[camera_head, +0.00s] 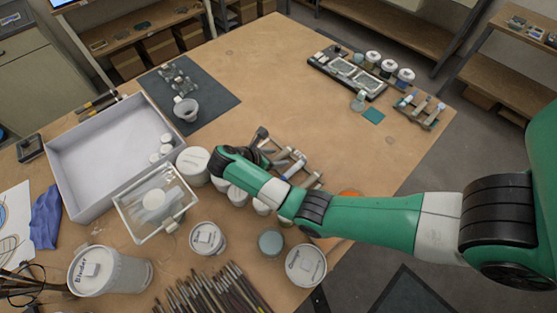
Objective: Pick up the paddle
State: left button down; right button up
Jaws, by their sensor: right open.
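My right arm comes in from the right. Its gripper (262,147) is at the middle of the table, partly hidden behind my own wrist. It is open, among grey-and-brown clamp-like tools (292,168). I cannot tell whether it touches any of them. No paddle stands out clearly; it may be among these tools or hidden by my arm. My left gripper is not in view.
Lidded tubs (208,238) and brushes (215,290) crowd the front. A dark mat (215,92) lies behind. The table's back middle (270,60) is clear.

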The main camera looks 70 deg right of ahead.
aim_at(276, 159)
jog(key=shift+c, duration=0.3)
grip_shut()
jog(key=shift+r, duration=0.1)
jog(key=shift+r, duration=0.4)
notch_tip(276, 159, up, 3)
jog(key=p, duration=0.2)
jog(key=shift+p, duration=0.4)
jog(key=s+a+r+p, duration=0.2)
jog(key=a+r+p, duration=0.7)
jog(key=a+p, duration=0.5)
jog(key=p, duration=0.4)
jog(key=shift+s, duration=0.35)
